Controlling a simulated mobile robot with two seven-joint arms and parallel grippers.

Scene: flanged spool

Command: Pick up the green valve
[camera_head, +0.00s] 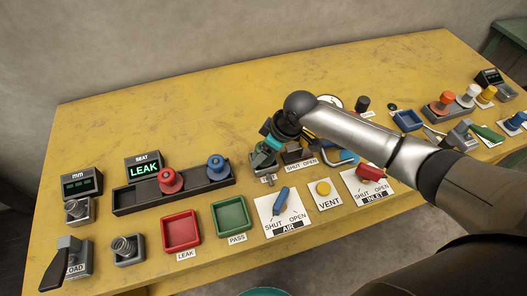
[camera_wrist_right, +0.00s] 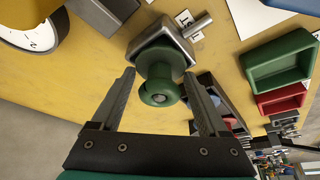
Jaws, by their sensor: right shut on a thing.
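The green valve (camera_wrist_right: 160,75) is a flanged spool with a round knob end, seen in the right wrist view between the two fingers of my right gripper (camera_wrist_right: 163,85). Behind it is a grey metal block (camera_wrist_right: 165,35) with a short side stub; I cannot tell whether the valve still touches it. In the head view the green valve (camera_head: 263,159) shows partly below my right gripper (camera_head: 268,147), whose fingers are mostly hidden there. My left gripper is not in view.
A black rack (camera_head: 140,199) holds a red and a blue spool. Red (camera_head: 181,246) and green (camera_head: 246,226) trays lie in front. SHUT/OPEN panels with a blue lever (camera_head: 282,199) and red handle (camera_head: 369,171) are close by. The yellow table's back is clear.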

